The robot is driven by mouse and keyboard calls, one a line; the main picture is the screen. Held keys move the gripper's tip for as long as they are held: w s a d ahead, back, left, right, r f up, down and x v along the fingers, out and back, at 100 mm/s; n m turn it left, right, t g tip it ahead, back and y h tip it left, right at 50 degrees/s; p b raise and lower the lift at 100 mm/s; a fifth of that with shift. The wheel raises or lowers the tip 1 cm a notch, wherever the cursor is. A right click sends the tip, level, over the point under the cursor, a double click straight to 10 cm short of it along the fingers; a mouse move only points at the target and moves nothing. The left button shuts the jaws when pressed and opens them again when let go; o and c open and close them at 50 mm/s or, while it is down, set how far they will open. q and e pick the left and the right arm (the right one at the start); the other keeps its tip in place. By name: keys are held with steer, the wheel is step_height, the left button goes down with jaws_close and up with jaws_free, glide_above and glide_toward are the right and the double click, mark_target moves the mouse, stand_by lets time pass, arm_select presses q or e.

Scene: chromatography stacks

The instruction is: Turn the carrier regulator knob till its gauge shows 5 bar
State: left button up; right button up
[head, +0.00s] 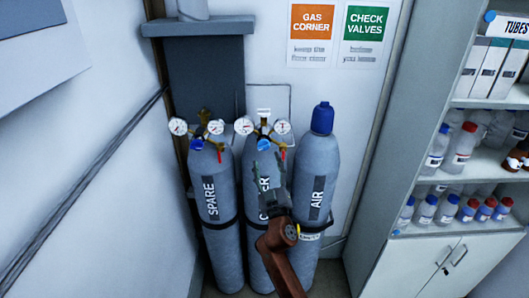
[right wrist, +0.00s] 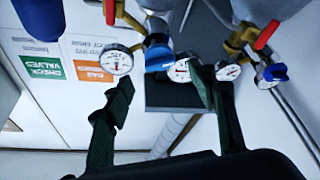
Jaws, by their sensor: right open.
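The carrier cylinder (head: 249,175) stands in the middle of three grey cylinders, its label partly hidden by my right arm. Its brass regulator has two white gauges (head: 243,126) (head: 282,127) and a blue knob (head: 263,145). The right wrist view is upside down; there the carrier knob (right wrist: 158,57) sits between its gauges (right wrist: 118,62) (right wrist: 180,70). The needles are too small to read surely. My right gripper (head: 269,164) is open, its dark green fingers below the knob in the head view. In the wrist view its fingertips (right wrist: 160,88) are apart, with the knob beyond them. My left gripper is out of view.
The spare cylinder (head: 222,175) with its own gauges and blue knob (right wrist: 273,73) stands close on the left. The air cylinder (head: 316,170) with a blue cap (head: 322,118) stands on the right. A shelf cabinet (head: 385,150) with bottles is farther right.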

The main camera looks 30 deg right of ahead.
mark_target(264, 149)
steer(key=x, duration=0.5)
steer(key=shift+w+p, duration=0.15)
steer(key=shift+p, duration=0.15)
steer(key=shift+d, duration=0.1)
steer(key=shift+c, duration=0.6)
steer(key=c, duration=1)
steer(key=shift+n+p, duration=0.5)
steer(key=shift+p, duration=0.05)
steer(key=shift+c, duration=0.2)
steer(key=o, duration=1.2)
steer(key=shift+c, duration=0.2)
